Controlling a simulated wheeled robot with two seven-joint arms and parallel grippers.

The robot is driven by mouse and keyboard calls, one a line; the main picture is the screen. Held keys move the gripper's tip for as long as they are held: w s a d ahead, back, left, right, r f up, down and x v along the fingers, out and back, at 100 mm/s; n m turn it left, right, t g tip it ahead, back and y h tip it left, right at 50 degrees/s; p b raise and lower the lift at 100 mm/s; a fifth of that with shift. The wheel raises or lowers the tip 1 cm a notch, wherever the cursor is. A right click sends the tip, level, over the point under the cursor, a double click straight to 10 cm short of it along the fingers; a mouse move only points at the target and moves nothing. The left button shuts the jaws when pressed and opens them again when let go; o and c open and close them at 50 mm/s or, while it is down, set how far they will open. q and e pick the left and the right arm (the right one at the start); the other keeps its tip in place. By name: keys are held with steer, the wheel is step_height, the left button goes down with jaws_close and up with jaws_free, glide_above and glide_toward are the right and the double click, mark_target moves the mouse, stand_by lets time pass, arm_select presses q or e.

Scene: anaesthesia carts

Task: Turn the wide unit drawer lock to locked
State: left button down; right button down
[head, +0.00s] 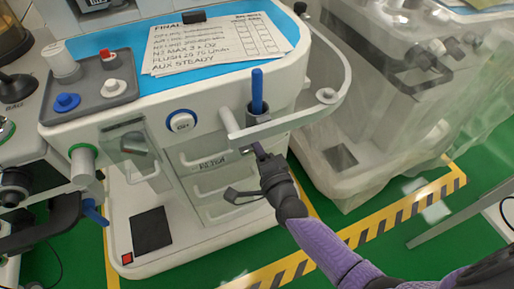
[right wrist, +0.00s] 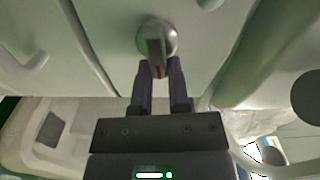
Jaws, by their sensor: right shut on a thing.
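The wide unit is the white cart (head: 190,180) with a blue top and a stack of grey-white drawer fronts. Its drawer lock is a round silver knob (right wrist: 157,36) with a raised grip bar, in the right wrist view. The bar points nearly straight down in that picture, with a red mark at its lower end. My right gripper (right wrist: 160,68) is shut on the bar's lower end, one finger on each side. In the head view my right gripper (head: 259,149) reaches the drawer front just below the cart's side rail. The lock is hidden there. My left gripper is not in view.
A white curved rail (head: 285,122) with a blue-handled item (head: 257,92) juts out just above my right gripper. A cart under clear plastic (head: 375,90) stands close on the right. Yellow-black tape (head: 390,213) marks the green floor.

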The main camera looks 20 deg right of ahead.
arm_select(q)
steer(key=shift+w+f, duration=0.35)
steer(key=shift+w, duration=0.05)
arm_select(e)
steer(key=shift+f+m, duration=0.15)
steer(key=shift+m, duration=0.75)
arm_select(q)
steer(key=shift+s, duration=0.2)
arm_select(e)
steer(key=c, duration=0.6)
jaws_free()
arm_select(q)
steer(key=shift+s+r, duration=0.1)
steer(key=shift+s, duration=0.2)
